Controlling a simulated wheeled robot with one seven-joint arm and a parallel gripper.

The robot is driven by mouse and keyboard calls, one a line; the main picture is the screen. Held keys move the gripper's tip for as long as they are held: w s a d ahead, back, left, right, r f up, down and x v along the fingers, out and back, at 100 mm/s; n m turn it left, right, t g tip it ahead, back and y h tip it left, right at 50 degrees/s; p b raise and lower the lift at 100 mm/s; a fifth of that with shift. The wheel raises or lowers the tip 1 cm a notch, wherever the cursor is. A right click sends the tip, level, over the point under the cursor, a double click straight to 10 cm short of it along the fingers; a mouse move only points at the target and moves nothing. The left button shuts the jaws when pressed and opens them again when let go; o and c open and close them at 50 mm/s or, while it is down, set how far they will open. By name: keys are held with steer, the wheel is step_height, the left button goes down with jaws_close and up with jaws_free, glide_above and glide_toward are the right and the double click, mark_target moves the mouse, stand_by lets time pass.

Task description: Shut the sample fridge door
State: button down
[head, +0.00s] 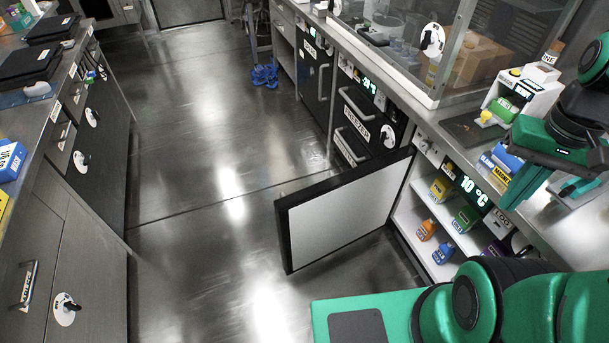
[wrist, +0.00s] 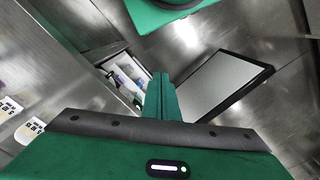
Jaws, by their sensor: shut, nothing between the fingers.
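The sample fridge door (head: 340,215) stands wide open into the aisle. It has a pale inner panel in a dark frame and also shows in the wrist view (wrist: 215,84). The white fridge interior (head: 412,222) is exposed under the right-hand counter, with small bottles and boxes on its shelves. A green 10 °C display (head: 474,190) is above them. In the wrist view my gripper (wrist: 161,80) is shut and empty. Its fingers overlap the view between the fridge opening and the door; I see no clear contact.
A drawer unit labelled FREEZER (head: 365,122) stands beyond the fridge. The right-hand counter (head: 440,128) carries a glass enclosure, boxes and an instrument. Cabinets (head: 85,255) line the left. The floor (head: 200,190) between is clear, with blue items (head: 264,76) farther back.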

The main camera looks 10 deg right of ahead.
steer(key=w+a+f+n+t+h, duration=0.1)
steer(key=w+a+f+n, duration=0.15)
steer(key=w, duration=0.55)
steer(key=w+a+f+n, duration=0.1)
steer(key=w+a+f, duration=0.15)
steer(key=w, duration=0.45)
steer(key=w+a+f+n+t+h, duration=0.1)
steer(key=w+a+n, duration=0.15)
steer(key=w, duration=0.55)
steer(key=w+a+f+n+t+y, duration=0.15)
steer(key=w+a+f, duration=0.3)
steer(key=a, duration=0.45)
steer(key=w+a+f+n+y, duration=0.1)
steer(key=w+a+f+n, duration=0.15)
steer(key=a+f, duration=0.55)
steer(key=w+a+f+n+y, duration=0.1)
steer(key=w+a+f, duration=0.3)
steer(key=a, duration=0.7)
step_height(320, 180, down, 9)
steer(key=shift+s+d, duration=0.15)
steer(key=shift+s, duration=0.3)
